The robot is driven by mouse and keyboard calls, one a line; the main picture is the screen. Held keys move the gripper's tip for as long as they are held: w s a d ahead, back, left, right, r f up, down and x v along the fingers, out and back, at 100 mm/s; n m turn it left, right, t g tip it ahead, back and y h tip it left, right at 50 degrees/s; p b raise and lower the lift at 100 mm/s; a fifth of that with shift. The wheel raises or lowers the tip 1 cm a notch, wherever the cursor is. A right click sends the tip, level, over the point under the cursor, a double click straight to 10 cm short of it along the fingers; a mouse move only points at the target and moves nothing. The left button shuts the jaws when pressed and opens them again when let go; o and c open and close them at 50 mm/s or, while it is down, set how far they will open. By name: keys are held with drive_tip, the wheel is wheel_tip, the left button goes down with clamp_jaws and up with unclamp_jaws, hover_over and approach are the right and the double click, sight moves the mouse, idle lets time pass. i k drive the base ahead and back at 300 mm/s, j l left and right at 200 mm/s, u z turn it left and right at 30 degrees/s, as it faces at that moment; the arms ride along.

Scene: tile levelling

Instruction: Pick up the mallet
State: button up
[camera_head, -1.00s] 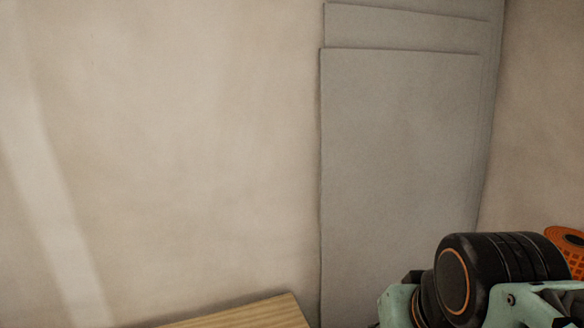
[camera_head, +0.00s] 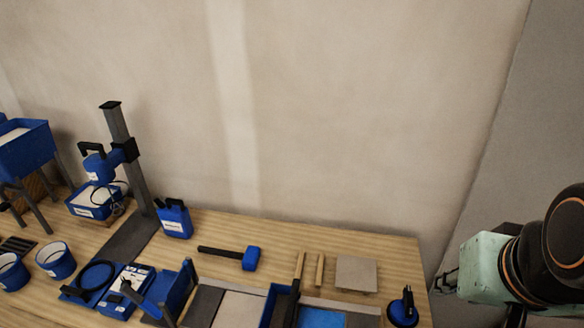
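The mallet (camera_head: 232,256) lies on its side on the wooden table, towards the back and left of the picture's middle. It has a black handle pointing left and a blue head (camera_head: 251,259) at the right end. Nothing touches it that I can see. Part of my arm shows at the right edge in the head view, well right of the mallet. My gripper is not in the frame.
The wooden table (camera_head: 400,257) stands against a plain wall. A blue jug (camera_head: 174,219) and a dark stand (camera_head: 125,160) are left of the mallet. Blue buckets (camera_head: 55,260) are at far left. Wooden strips (camera_head: 319,270) and a square tile (camera_head: 356,274) lie right of it.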

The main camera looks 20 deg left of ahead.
sight(249, 260)
drive_tip(key=u, duration=1.45)
drive_tip(key=i+j, duration=0.15)
drive_tip(key=j, duration=0.2)
drive_tip(key=i+j, duration=0.2)
drive_tip(key=j, duration=0.15)
drive_tip(key=i+j, duration=0.15)
drive_tip(key=j, duration=0.15)
drive_tip(key=i+j+z, duration=0.1)
drive_tip(key=j, duration=0.2)
drive_tip(key=i+j+z, duration=0.15)
drive_tip(key=j, duration=0.15)
